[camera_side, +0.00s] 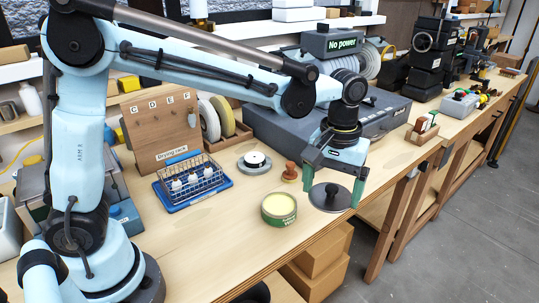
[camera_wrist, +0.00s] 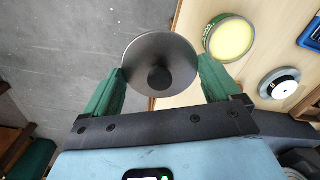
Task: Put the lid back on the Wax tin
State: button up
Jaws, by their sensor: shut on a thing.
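The Wax tin (camera_side: 279,209) is a round green tin standing open on the bench, with pale yellow wax showing. In the wrist view the tin (camera_wrist: 229,38) is at the upper right. The lid (camera_side: 331,197) is a dark grey disc with a black knob. My gripper (camera_side: 333,190) is shut on the lid, to the right of the tin in the side view, and the two are apart. In the wrist view the lid (camera_wrist: 160,52) sits between the green fingers of my gripper (camera_wrist: 160,80), partly over the bench edge and the floor.
A small brown wooden knob-shaped thing (camera_side: 290,171) and a round grey piece with a white centre (camera_side: 254,162) stand behind the tin. A blue wire rack (camera_side: 192,183) is left of it. A large grey box (camera_side: 270,130) stands behind. Bare bench lies around the tin.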

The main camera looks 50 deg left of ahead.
jog(key=s+a+r, duration=0.2)
jog(key=s+r, duration=0.1)
jog(key=s, duration=0.6)
send_over(279, 205)
notch_tip(279, 205, down, 7)
jog(key=shift+r, duration=0.1)
jog(key=shift+f, duration=2.05)
jog(key=shift+f, duration=0.5)
jog(key=o, duration=0.7)
